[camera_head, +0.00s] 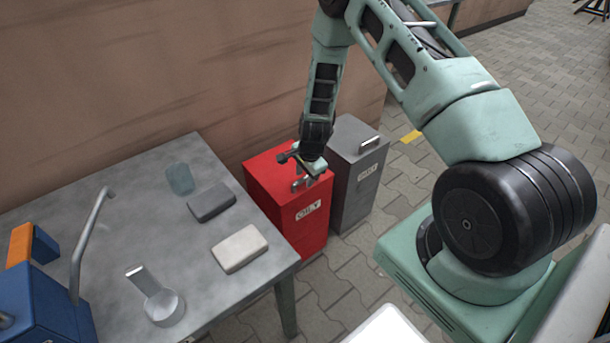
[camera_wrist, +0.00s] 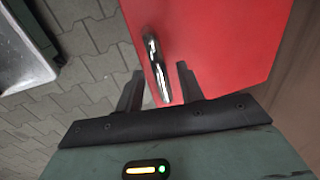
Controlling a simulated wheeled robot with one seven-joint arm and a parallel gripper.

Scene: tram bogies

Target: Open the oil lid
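The red bin (camera_head: 290,222) with an "OILY" label stands beside the table's right end, its flat lid (camera_head: 262,170) down. A chrome handle (camera_wrist: 155,62) lies on the red lid (camera_wrist: 215,40) in the wrist view; in the head view my gripper partly hides it. My gripper (camera_head: 309,175) is over the lid, pointing down at the handle. In the wrist view my gripper (camera_wrist: 159,73) is open, with one dark finger on each side of the handle's near part. I cannot tell whether either finger touches it.
A grey bin (camera_head: 353,190) with its own handle stands close on the right of the red bin. A wall (camera_head: 130,80) is behind. The metal table (camera_head: 150,190) on the left holds a cup, two blocks and a metal piece.

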